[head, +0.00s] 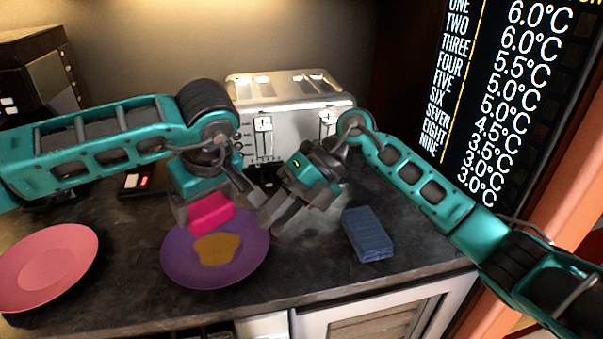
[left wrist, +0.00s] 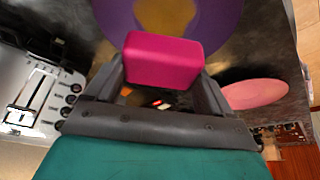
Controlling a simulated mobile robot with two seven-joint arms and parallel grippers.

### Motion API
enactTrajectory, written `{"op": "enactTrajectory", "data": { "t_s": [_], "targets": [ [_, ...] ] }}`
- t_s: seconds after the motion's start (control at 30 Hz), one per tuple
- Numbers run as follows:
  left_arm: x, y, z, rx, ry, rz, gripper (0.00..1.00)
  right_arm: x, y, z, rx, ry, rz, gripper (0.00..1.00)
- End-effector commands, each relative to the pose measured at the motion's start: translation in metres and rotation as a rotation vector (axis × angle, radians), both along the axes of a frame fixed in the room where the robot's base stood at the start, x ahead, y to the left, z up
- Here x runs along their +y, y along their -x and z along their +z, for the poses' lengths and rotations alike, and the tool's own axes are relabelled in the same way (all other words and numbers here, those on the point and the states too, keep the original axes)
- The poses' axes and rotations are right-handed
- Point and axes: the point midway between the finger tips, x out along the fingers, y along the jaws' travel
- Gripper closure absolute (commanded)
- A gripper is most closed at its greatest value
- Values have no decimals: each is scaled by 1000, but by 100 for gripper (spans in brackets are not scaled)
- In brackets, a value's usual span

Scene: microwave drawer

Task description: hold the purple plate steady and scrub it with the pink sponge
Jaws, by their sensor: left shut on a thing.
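The purple plate (head: 188,262) lies on the dark counter in the head view, with a yellow-brown stain (head: 218,248) on its middle. My left gripper (head: 209,207) is shut on the pink sponge (head: 211,211) over the plate's far part. The left wrist view shows the sponge (left wrist: 163,61) between both fingers and part of the plate (left wrist: 222,22) beyond it. Whether the sponge touches the plate is unclear. My right gripper (head: 272,212) is at the plate's right far rim, its fingers pointing down-left; whether they are closed on the rim is not clear.
A pink plate (head: 48,266) lies at the left of the counter. A blue sponge-like block (head: 367,235) lies right of my right gripper. A silver toaster (head: 290,125) stands behind my grippers. The counter's front edge runs close below the purple plate.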

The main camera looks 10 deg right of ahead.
Motion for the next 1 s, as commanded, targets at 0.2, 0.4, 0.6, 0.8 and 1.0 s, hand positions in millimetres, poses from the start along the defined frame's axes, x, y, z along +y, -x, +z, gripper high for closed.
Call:
{"op": "enactTrajectory", "data": {
  "t_s": [0.2,0.4,0.6,0.8,1.0],
  "targets": [
    [0,0,0,0,0,0,100,-35,-38,31,-49,167,-25,73],
    [0,0,0,0,0,0,100,-49,-49,43,-63,228,-40,73],
    [0,0,0,0,0,0,100,-41,-48,28,-61,235,-39,73],
    [0,0,0,0,0,0,100,-19,-44,-3,-60,232,-39,73],
    [0,0,0,0,0,0,100,1,-40,-32,-60,231,-41,73]
  ]
}}
